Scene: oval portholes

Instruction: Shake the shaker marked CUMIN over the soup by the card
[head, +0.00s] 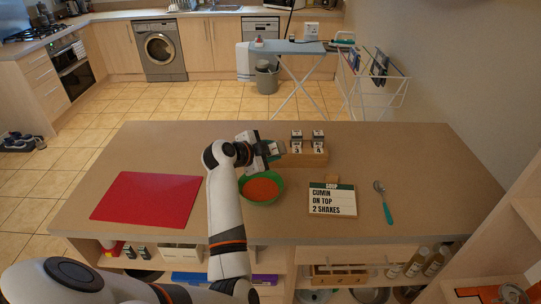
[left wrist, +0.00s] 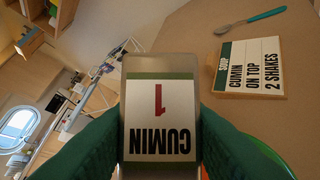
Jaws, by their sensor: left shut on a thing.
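My left gripper (head: 272,150) is above the back edge of the soup bowl in the head view. In the left wrist view its green fingers are shut on the shaker marked CUMIN (left wrist: 160,112), a grey shaker with a white label and a red 1. The label reads upside down there; I cannot tell the shaker's tilt. The green bowl (head: 247,199) holds orange-red soup (head: 260,189) on the counter, partly hidden by my arm. The card (head: 332,201) stands right of it and reads SOUP, CUMIN ON TOP, 2 SHAKES; it also shows in the left wrist view (left wrist: 250,68). My right gripper is not in view.
A wooden rack (head: 308,158) behind the bowl holds two more shakers (head: 296,141) (head: 319,140). A red mat (head: 147,196) lies at the left. A spoon with a teal handle (head: 385,205) lies right of the card. The counter's right end is clear.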

